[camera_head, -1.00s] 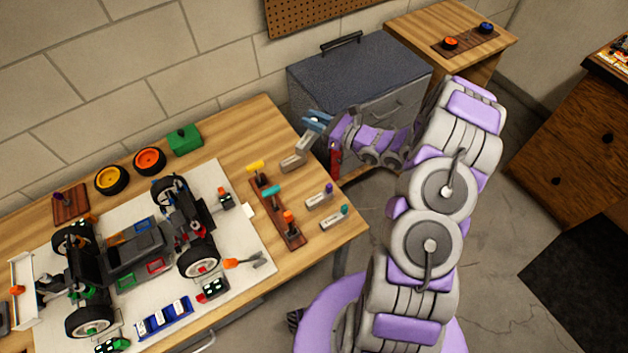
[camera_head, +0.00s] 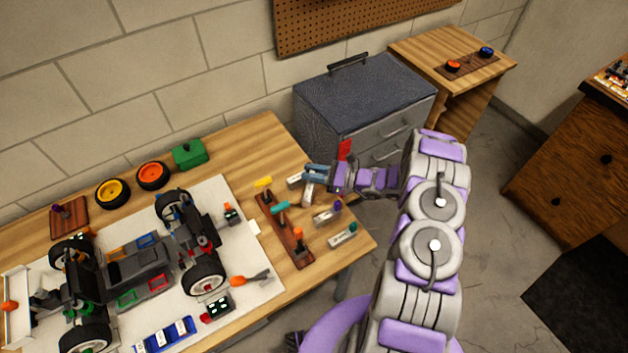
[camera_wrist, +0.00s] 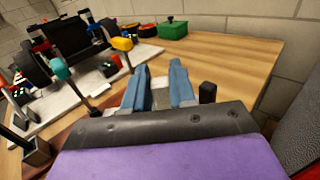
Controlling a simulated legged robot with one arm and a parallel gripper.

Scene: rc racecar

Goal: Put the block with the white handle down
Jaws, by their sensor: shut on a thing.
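My gripper (camera_head: 316,172) has blue fingers and is over the right part of the wooden workbench (camera_head: 240,150). Whether the block touches the wood is unclear.
A brown rack (camera_head: 296,245) with yellow, teal and orange handles stands left of the gripper. Grey blocks with purple (camera_head: 326,216) and teal (camera_head: 343,236) handles lie nearer the bench corner. A red thing (camera_head: 345,149) is partly hidden behind my arm. The bench is clear toward the green box (camera_head: 189,154).

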